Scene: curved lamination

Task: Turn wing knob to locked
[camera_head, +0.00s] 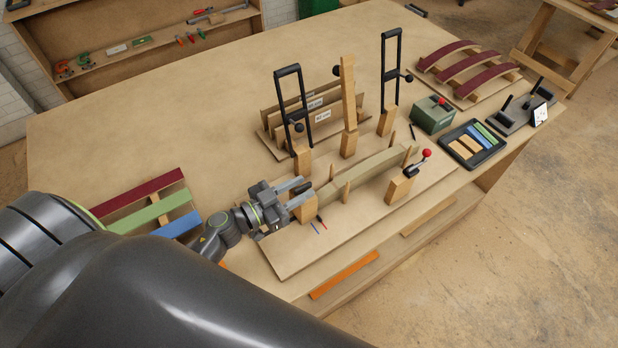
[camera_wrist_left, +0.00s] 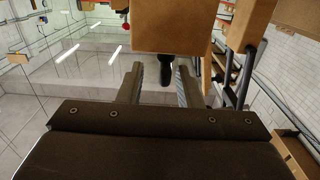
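My left gripper (camera_head: 306,190) is at the near left end of the jig on the table, beside a short wooden post (camera_head: 306,211). Its two fingers (camera_wrist_left: 160,78) are apart, with nothing gripped. In the left wrist view, a dark knob-like part (camera_wrist_left: 165,70) sticks out below a wooden block (camera_wrist_left: 172,25) and lies between the fingertips in the picture, with gaps on both sides. I take it as the wing knob; whether it is touched or how it is turned cannot be told. A blue mark (camera_head: 315,229) and a red mark (camera_head: 322,223) lie near the post. My right gripper is not in view.
Coloured strips (camera_head: 140,193) lie left. A green box (camera_head: 433,114) and black tray (camera_head: 468,164) stand right. The table's left back is clear.

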